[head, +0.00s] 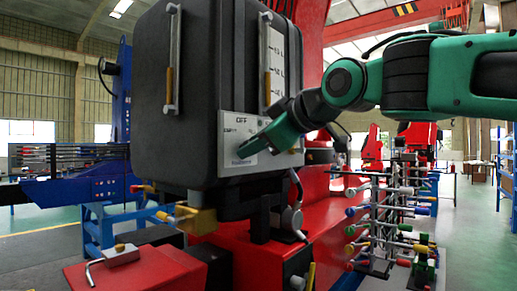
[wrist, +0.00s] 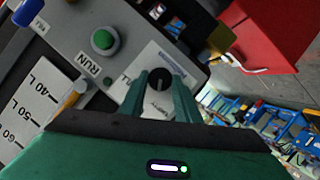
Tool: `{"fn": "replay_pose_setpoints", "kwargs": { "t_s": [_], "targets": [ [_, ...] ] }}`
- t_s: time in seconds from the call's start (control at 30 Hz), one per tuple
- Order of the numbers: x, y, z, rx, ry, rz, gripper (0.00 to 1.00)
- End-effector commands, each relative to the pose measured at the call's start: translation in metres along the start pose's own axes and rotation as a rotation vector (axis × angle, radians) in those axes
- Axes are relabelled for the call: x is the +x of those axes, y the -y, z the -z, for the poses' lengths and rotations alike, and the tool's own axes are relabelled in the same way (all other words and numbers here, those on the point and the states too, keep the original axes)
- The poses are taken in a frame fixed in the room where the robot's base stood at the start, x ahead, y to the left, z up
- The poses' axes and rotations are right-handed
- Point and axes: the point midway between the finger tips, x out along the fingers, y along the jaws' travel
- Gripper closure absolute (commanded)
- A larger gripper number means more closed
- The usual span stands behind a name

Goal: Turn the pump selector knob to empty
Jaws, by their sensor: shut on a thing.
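The black pump selector knob (wrist: 159,76) sits on a white label plate on the grey panel (wrist: 72,30) in the wrist view. Lettering that appears to read EMPTY lies below it, and lettering ending in LL lies to its left. The green fingers of my gripper (wrist: 164,88) stand on both sides of the knob and are shut on it. The knob's exact pointing is hard to read. In the head view my gripper (head: 244,150) reaches the light panel (head: 232,122) low on the black tank, and its fingers hide the knob.
A green button (wrist: 103,40) marked RUN is near the knob on the same panel. The black tank (head: 185,110) has a level scale (head: 276,65) and stands on a red machine body. A rack with coloured handles (head: 385,220) stands to the right.

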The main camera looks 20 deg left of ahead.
Motion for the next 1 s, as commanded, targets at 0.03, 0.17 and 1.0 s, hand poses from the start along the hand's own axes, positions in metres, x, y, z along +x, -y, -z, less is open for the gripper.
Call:
{"fn": "replay_pose_setpoints", "kwargs": {
  "t_s": [0.03, 0.17, 1.0],
  "targets": [
    [-0.0001, -0.0011, -0.0017, -0.027, 0.003, -0.015, 0.93],
    [-0.0003, -0.0003, -0.001, -0.095, 0.001, -0.044, 0.93],
    [0.0001, 0.0008, -0.0009, -0.194, 0.0, -0.084, 0.56]
  ]
}}
